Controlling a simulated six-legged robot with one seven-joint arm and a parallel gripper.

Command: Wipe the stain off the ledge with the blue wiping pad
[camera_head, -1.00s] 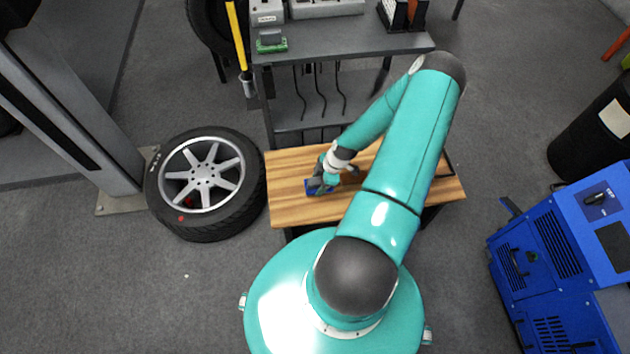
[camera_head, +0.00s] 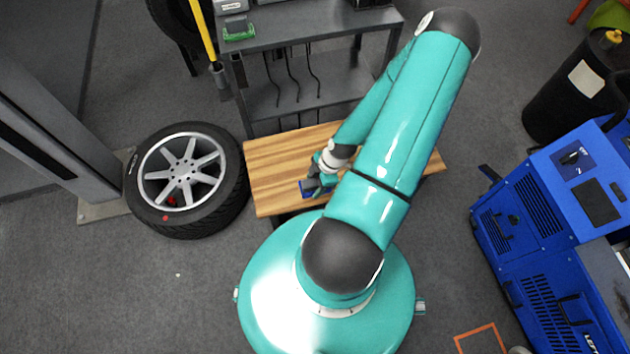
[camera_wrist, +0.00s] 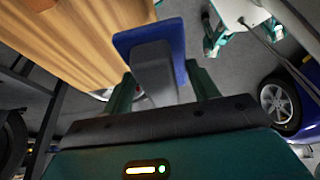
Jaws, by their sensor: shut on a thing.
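The blue wiping pad (camera_head: 307,189) is at the front edge of the striped wooden ledge (camera_head: 275,180). My gripper (camera_head: 321,179) is shut on its grey handle. In the wrist view the blue pad (camera_wrist: 150,36) lies across the ledge's edge, with the wood (camera_wrist: 85,40) on its left and floor on its right. My gripper's fingers (camera_wrist: 162,85) stand on either side of the grey handle. I cannot tell if the pad touches the wood. A brown patch (camera_wrist: 40,3) shows at the top left of the wrist view; I cannot tell if it is the stain. My arm hides the ledge's right part.
A grey shelf rack (camera_head: 315,22) with hanging hooks stands behind the ledge. A wheel (camera_head: 187,180) lies on the floor to its left. A blue machine (camera_head: 545,240) and a black drum (camera_head: 570,95) are at the right. The floor between ledge and machine is clear.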

